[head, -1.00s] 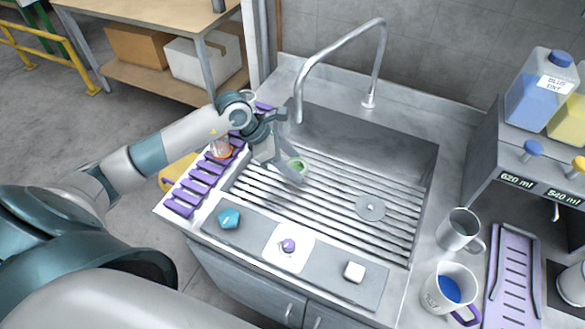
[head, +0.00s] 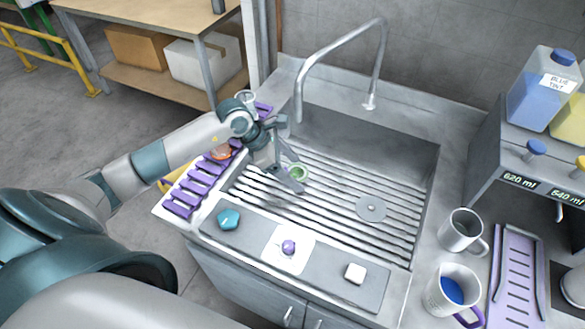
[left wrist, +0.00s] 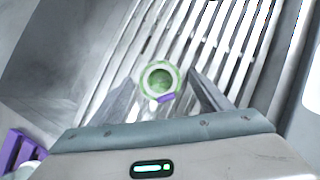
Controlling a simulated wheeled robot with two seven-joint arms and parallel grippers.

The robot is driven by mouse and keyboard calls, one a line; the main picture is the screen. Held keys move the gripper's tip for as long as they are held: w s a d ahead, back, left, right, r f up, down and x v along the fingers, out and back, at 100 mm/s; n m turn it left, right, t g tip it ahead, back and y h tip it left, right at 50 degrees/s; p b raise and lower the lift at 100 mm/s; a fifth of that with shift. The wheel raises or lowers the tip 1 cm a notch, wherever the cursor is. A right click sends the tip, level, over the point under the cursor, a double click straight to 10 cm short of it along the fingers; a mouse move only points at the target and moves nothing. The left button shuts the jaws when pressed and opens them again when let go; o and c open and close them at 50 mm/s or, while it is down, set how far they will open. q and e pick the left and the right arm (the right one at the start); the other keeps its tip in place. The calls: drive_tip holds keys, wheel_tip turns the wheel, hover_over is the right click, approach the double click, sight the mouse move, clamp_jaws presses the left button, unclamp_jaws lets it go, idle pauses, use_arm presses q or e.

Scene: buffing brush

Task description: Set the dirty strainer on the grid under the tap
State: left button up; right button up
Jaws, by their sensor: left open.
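The strainer (head: 298,172) is a small round piece with a pale rim and green inside. It sits on the sink's slatted grid (head: 335,207), toward the left side of the basin. In the left wrist view the strainer (left wrist: 160,77) shows a purple tab on its near side. My left gripper (head: 288,171) is open right at the strainer, with its fingers spread on either side of it. I cannot tell whether a finger touches it. The tap (head: 340,43) arches over the basin from the back. My right gripper is not in view.
A purple rack (head: 192,190) with an orange item (head: 220,153) lines the sink's left edge. A front ledge holds a teal piece (head: 228,219), a purple knob (head: 289,247) and a white block (head: 355,273). Mugs (head: 461,233) and a dispenser stand at right.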

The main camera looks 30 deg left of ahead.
use_arm(q)
drive_tip(key=shift+r, duration=0.1)
drive_tip(key=shift+s+a+r, duration=0.15)
drive_tip(key=shift+a+r, duration=0.15)
drive_tip(key=shift+r, duration=0.1)
drive_tip(key=b+v, duration=0.3)
drive_tip(key=v, duration=0.8)
drive_tip(key=shift+b, duration=0.3)
drive_tip(key=shift+d, duration=0.1)
drive_tip(key=shift+s, duration=0.1)
